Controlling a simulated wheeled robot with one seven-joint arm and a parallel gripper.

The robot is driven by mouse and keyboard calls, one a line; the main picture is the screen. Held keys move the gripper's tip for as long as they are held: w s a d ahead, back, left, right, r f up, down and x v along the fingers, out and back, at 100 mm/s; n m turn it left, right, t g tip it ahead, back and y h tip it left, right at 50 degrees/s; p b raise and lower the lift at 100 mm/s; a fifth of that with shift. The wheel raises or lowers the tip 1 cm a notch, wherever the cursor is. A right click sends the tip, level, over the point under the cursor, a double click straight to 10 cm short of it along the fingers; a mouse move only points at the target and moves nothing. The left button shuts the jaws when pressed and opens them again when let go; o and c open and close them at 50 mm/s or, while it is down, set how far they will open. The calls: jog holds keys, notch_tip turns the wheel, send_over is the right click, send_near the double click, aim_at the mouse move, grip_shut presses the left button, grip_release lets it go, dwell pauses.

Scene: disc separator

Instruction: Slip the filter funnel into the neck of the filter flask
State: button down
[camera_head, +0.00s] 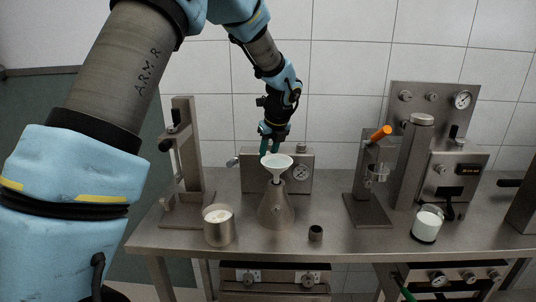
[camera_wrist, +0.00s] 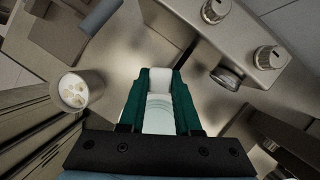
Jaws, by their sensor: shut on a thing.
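The white filter funnel (camera_head: 277,162) is upright in the head view, with its cone up and its stem down. My gripper (camera_head: 269,152) is shut on it at the far rim. The conical grey-brown filter flask (camera_head: 276,210) stands on the table straight below. The stem's lower end meets the flask's mouth in the picture; I cannot tell whether it is inside the neck or just over or in front of it. In the wrist view my gripper's green fingers (camera_wrist: 160,88) hold the white funnel (camera_wrist: 158,115) between them; I cannot make out the flask there.
A metal cup with pale contents (camera_head: 219,229) stands left of the flask, and a small dark cup (camera_head: 316,233) to its right. A gauge box (camera_head: 300,180) is close behind. A press stand (camera_head: 187,165) is left; a stand with an orange handle (camera_head: 368,190) is right.

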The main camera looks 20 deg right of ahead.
jog(key=shift+f, duration=0.1)
jog(key=shift+f+b, duration=0.45)
jog(key=shift+f, duration=0.3)
jog(key=c, duration=0.5)
grip_release()
jog(key=b+v, duration=0.2)
jog(key=v, duration=0.8)
jog(key=shift+b, duration=0.4)
jog(key=shift+s+r+p, duration=0.15)
jog(key=shift+r+p, duration=0.15)
jog(key=shift+r, duration=0.35)
notch_tip(320, 180, up, 3)
jog(key=p, duration=0.4)
jog(key=shift+r, duration=0.2)
